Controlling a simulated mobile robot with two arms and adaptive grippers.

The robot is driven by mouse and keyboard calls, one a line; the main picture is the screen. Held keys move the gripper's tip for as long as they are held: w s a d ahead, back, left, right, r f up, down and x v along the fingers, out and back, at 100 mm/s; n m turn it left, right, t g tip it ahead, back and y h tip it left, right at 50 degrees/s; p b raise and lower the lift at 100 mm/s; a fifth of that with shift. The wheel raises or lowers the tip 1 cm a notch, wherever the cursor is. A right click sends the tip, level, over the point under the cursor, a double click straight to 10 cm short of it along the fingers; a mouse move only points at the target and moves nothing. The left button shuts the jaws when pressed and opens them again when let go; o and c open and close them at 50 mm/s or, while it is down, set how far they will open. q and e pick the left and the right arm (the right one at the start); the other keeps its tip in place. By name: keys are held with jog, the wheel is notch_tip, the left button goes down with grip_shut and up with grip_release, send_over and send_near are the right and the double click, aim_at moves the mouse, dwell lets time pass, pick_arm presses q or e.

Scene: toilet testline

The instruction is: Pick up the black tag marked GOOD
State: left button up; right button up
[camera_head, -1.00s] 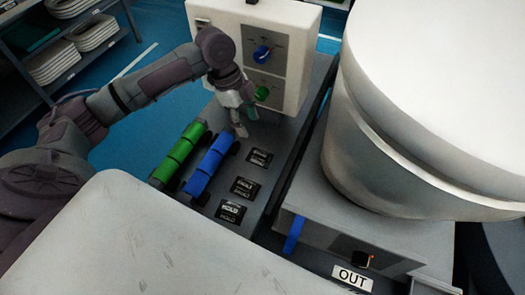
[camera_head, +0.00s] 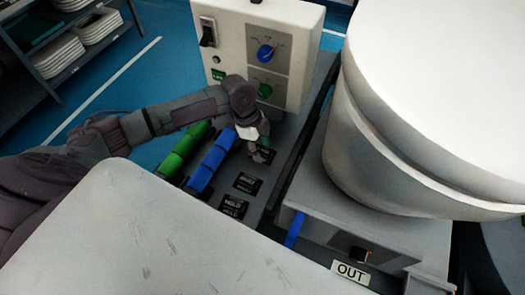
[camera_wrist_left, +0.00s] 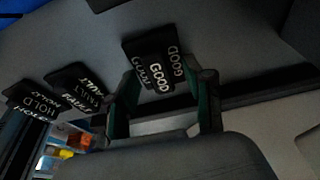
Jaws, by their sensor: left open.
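The black GOOD tag (camera_head: 267,156) lies on the grey bench, farthest back in a row of black tags. It is partly hidden by my left gripper (camera_head: 258,148), which points down over it. In the left wrist view the GOOD tag (camera_wrist_left: 150,50) shows white lettering. There my left gripper (camera_wrist_left: 168,80) is open, with one finger on each side of the tag's near part. The tag does not look gripped. Whether the fingers touch it I cannot tell. My right gripper is not in view.
The FAULT tag (camera_wrist_left: 80,84) and HOLD tag (camera_head: 233,206) lie nearer in the same row. A control box (camera_head: 259,50) stands behind. A large white toilet part (camera_head: 425,120) stands on the right.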

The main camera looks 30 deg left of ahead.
pick_arm(q)
grip_shut()
jog(key=shift+r, duration=0.1)
